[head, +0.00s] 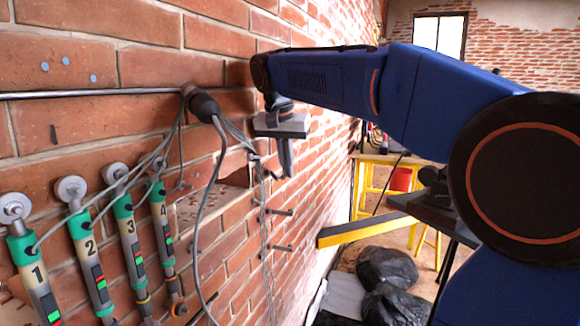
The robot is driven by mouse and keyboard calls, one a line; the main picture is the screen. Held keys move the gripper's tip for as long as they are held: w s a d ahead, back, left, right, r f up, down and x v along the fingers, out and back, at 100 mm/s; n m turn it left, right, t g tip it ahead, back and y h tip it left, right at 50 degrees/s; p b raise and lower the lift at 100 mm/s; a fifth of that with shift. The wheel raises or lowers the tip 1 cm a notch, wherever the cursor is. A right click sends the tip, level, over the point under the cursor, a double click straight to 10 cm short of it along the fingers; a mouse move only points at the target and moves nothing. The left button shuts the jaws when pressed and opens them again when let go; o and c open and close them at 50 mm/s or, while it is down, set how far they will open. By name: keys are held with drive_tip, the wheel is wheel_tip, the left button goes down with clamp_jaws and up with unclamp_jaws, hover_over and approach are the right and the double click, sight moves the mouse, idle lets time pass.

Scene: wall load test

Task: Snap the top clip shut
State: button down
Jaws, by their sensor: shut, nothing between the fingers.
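My blue arm reaches in from the right to the brick wall. My gripper (286,172) points down close to the wall, with its fingers together and nothing visible between them. Below it, small dark clip-like fittings stick out of the wall in a column: an upper one (277,211) and a lower one (284,248). A thin grey cable (263,225) runs down beside them. My gripper is above these fittings and appears apart from them. The area right behind my gripper is partly hidden, so I cannot tell whether the top clip is there or how far open it is.
Several numbered green-and-grey cylinders (88,262) with cables are mounted at left. A black connector (203,104) hangs from a metal rod (90,94). A broken recess (212,200) is in the wall. A yellow bench (400,160) and black bags (387,268) stand at right.

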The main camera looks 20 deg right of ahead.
drive_tip(key=shift+s+a, duration=0.15)
drive_tip(key=shift+a, duration=0.25)
idle(0.4)
drive_tip(key=shift+s, duration=0.1)
drive_tip(key=shift+s+a, duration=0.1)
drive_tip(key=shift+s, duration=0.6)
drive_tip(key=v, duration=1.7)
drive_tip(key=shift+s+a, duration=0.15)
drive_tip(key=shift+r, duration=0.1)
